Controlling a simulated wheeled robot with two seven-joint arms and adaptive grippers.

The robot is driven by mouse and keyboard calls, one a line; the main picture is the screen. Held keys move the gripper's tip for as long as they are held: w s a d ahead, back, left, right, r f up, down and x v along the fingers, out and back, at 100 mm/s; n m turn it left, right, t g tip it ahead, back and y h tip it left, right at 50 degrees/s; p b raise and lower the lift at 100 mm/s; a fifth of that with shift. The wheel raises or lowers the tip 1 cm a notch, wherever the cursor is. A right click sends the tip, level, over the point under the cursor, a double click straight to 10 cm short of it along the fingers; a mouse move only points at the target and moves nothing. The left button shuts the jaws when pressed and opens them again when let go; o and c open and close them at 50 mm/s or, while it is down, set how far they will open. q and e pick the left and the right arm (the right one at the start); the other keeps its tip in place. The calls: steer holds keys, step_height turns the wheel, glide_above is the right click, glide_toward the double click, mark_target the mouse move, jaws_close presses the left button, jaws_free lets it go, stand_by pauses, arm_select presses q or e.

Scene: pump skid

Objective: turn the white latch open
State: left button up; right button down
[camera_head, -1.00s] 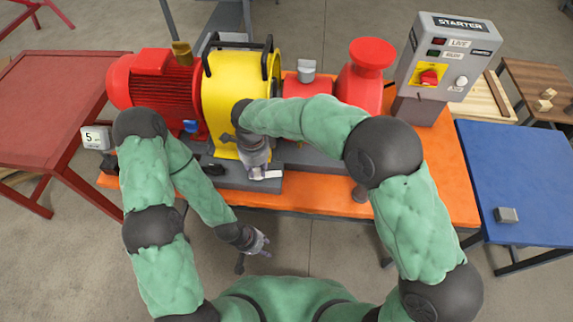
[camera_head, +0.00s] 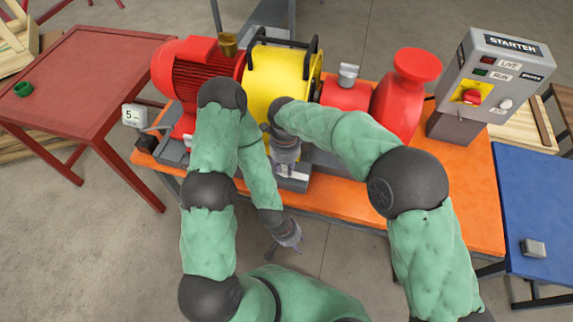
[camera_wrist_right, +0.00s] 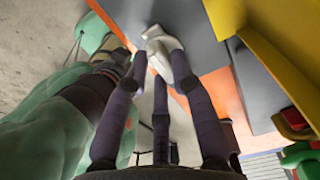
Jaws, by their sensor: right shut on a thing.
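The white latch (camera_wrist_right: 166,48) sits on the grey base plate at the front of the yellow guard; in the head view (camera_head: 294,170) only a small pale part shows below my right gripper. My right gripper (camera_wrist_right: 157,72) has its dark fingers closed around the latch, and they hide part of it. In the head view my right gripper (camera_head: 287,160) points down at the front of the guard. My left gripper (camera_head: 290,247) hangs low in front of the orange bench, away from the latch; its fingers are too small to read.
The yellow guard (camera_head: 272,82) stands between the red motor (camera_head: 190,75) and the red pump (camera_head: 400,100) on the orange bench (camera_head: 465,195). The grey starter box (camera_head: 490,75) is at the right. A red table (camera_head: 85,75) and a blue table (camera_head: 540,195) flank the bench.

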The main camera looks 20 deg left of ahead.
mark_target(285, 168)
steer(key=c, duration=1)
jaws_free()
steer(key=shift+c, duration=0.2)
step_height(285, 168, up, 12)
